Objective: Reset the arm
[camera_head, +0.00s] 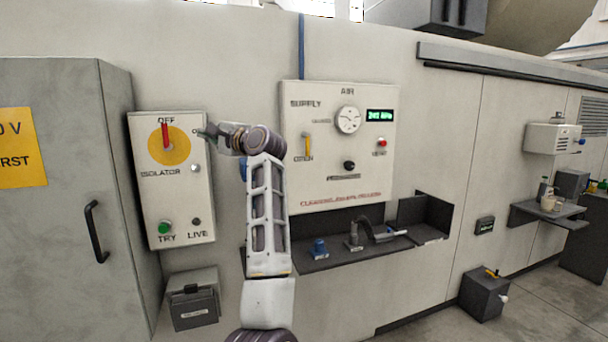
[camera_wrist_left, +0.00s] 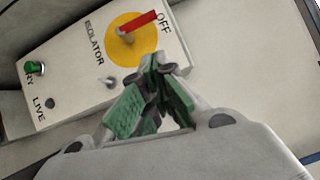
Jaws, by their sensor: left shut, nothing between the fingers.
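My left arm rises in front of the wall in the head view, its gripper (camera_head: 207,136) at the right edge of the isolator box (camera_head: 180,222). In the left wrist view the left gripper (camera_wrist_left: 152,62) is shut and empty, its green-padded fingers together, overlapping the lower edge of the yellow disc. The isolator's red handle (camera_head: 165,135) points up at OFF on the yellow disc (camera_head: 181,150); the handle also shows in the wrist view (camera_wrist_left: 138,22). I cannot tell whether the fingertips touch the box. My right gripper is not in view.
The air supply panel (camera_head: 340,180) with a gauge, yellow lever and green display is right of my arm. Below it a dark shelf (camera_head: 330,262) holds a blue-topped item and a hose-like tool. A grey cabinet (camera_head: 60,250) stands at left. Open floor shows at right.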

